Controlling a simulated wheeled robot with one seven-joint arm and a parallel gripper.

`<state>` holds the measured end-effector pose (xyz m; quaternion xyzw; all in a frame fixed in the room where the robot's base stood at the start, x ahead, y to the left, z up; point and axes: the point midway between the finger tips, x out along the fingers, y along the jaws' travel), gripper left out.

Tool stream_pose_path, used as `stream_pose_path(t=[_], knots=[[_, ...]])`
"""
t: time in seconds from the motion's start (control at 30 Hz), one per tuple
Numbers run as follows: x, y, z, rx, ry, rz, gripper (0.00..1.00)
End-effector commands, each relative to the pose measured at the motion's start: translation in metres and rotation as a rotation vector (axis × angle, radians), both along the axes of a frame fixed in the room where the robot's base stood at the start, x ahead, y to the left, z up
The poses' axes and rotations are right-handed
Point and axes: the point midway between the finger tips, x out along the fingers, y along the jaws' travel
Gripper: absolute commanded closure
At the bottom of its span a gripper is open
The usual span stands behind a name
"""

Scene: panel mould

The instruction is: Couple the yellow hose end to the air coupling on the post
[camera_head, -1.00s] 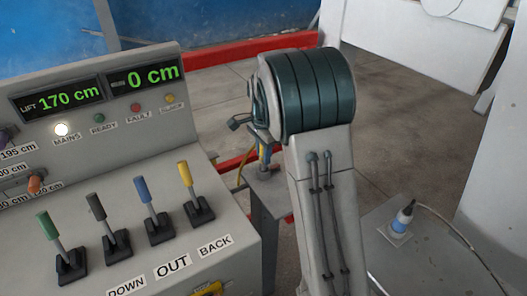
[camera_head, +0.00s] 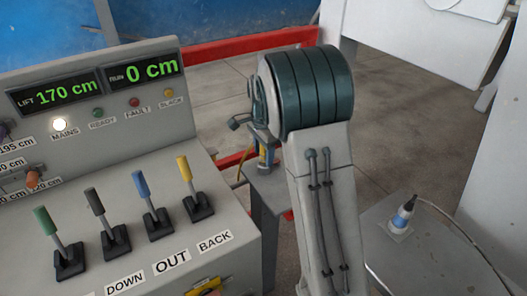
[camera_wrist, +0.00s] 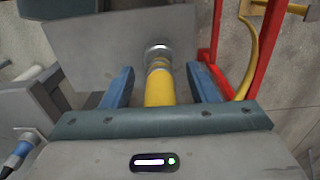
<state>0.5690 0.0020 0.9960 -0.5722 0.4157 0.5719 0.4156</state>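The yellow hose end (camera_wrist: 158,90) lies between the two blue fingers of my gripper (camera_wrist: 161,70) in the wrist view. A gap shows on each side of it, so the fingers look open around it. Its far end meets the silver ring of the air coupling (camera_wrist: 157,52) in line; I cannot tell whether it is locked. The grey post (camera_wrist: 105,35) is behind the ring.
A console (camera_head: 140,230) with several levers stands at left. A blue-tipped plug with a cable (camera_head: 402,214) stands on a grey box (camera_head: 385,255) at right. A red frame (camera_wrist: 262,50) and a curved yellow hose (camera_wrist: 252,60) are right of the post in the wrist view.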

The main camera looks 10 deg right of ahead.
Motion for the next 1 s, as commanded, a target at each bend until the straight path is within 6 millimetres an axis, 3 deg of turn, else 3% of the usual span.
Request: stream_pose_path(t=[0.13, 0.27, 0.7, 1.0], knots=[[0.000, 0.000, 0.004, 0.000, -0.001, 0.000, 0.47], [0.001, 0.000, 0.021, 0.001, -0.004, 0.000, 0.47], [0.000, 0.000, 0.115, 0.000, -0.003, 0.000, 0.47], [0.000, 0.000, 0.138, 0.000, 0.000, -0.001, 0.47]])
